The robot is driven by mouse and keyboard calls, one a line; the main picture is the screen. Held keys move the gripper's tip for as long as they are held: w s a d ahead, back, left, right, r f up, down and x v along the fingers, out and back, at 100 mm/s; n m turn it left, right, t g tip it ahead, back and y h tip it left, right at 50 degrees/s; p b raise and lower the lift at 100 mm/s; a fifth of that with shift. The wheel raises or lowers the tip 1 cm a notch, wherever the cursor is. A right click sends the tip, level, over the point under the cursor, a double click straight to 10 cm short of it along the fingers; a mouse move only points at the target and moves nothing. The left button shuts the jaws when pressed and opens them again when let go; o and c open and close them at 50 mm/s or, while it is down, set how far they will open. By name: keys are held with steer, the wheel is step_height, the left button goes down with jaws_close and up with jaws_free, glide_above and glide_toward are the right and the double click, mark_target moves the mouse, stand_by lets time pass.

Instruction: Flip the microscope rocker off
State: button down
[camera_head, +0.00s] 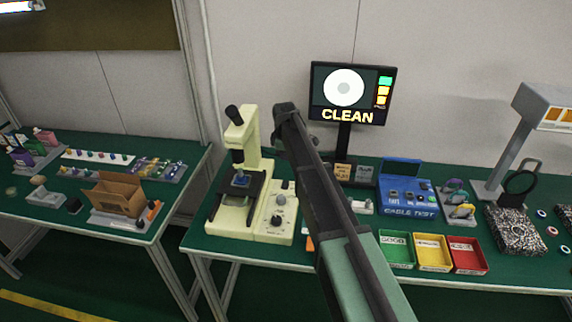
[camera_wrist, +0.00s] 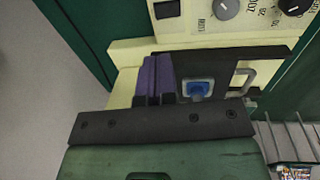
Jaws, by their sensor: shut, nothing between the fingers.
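The cream microscope (camera_head: 250,135) stands at the left end of the middle bench, with a dark stage and a small blue sample (camera_head: 241,180). Beside its base is a cream control panel (camera_head: 265,226) with a round knob (camera_head: 279,222). In the wrist view the panel shows at the top with knobs and a dark rectangular patch (camera_wrist: 167,8), which looks like the rocker. Its on or off position cannot be told. My gripper (camera_wrist: 157,58) is shut and empty beside the dark stage (camera_wrist: 225,68) and its blue sample (camera_wrist: 198,88), apart from the dark patch.
A monitor reading CLEAN (camera_head: 346,95) stands behind. Right of my arm are a blue cable tester (camera_head: 407,195) and green, yellow and red bins (camera_head: 432,252). A second bench on the left holds an open cardboard box (camera_head: 118,195). My arm hides part of the middle bench.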

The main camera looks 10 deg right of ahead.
mark_target(286, 182)
steer(key=f+b, duration=0.3)
steer(key=f, duration=0.1)
steer(key=w+f+b, duration=0.1)
steer(key=f+b, duration=0.7)
steer(key=shift+w+d+f, duration=0.2)
steer(key=shift+d+f, duration=0.05)
steer(key=shift+f, duration=0.1)
steer(key=shift+r, duration=0.1)
steer(key=shift+a, duration=0.1)
